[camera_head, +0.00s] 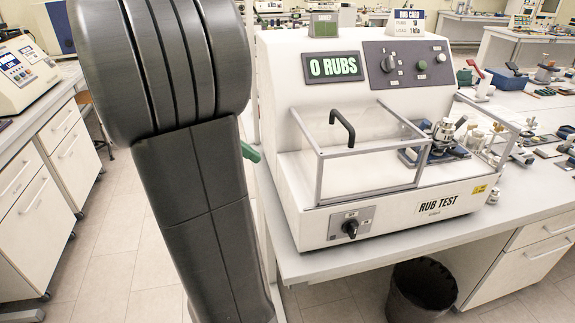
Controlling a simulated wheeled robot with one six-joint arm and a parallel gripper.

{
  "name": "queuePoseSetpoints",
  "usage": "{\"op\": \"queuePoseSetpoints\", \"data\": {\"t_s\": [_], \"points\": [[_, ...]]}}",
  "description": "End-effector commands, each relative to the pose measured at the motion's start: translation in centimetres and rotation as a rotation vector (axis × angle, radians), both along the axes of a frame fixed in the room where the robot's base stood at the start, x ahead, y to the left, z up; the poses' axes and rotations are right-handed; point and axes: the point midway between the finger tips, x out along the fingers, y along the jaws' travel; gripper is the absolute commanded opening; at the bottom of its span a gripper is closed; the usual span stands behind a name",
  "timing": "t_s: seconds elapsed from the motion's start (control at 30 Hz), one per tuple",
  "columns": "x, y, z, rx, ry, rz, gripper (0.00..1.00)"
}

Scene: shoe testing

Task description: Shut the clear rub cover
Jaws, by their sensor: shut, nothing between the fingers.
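The clear rub cover (370,178) is a see-through box with grey edges on the front left of the white rub tester (290,70). A black handle (342,127) stands up at its upper left. The metal rubbing head (443,135) is at the right of the cover, and the cover does not appear to enclose it. A thin grey rail (488,112) runs past the head on the right. My dark arm fills the left of the view, apart from the cover. My gripper cannot be made out; the arm may hide it.
The tester's display (334,67) reads "0 RUBS", with a dial (387,63) beside it. A lower knob (350,228) is on its front. The bench (320,262) holds several small tools at right. A dark bin (422,290) stands below. Tiled floor is clear at left.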

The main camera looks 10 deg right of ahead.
Motion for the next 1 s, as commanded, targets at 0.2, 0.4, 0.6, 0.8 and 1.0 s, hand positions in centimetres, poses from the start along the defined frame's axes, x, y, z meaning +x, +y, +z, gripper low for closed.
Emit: {"op": "queuePoseSetpoints", "data": {"t_s": [0.2, 0.4, 0.6, 0.8, 1.0], "points": [[0.0, -3.3, -3.1, -0.001, 0.004, -0.006, 0.00], [0.0, -6.4, -6.2, -0.001, 0.005, -0.005, 0.00], [0.2, -8.8, -5.9, 0.000, -0.001, -0.004, 0.00], [0.3, -9.9, -5.9, 0.000, 0.000, -0.001, 0.00], [0.3, -10.0, -6.0, 0.000, 0.000, 0.000, 0.00]]}}
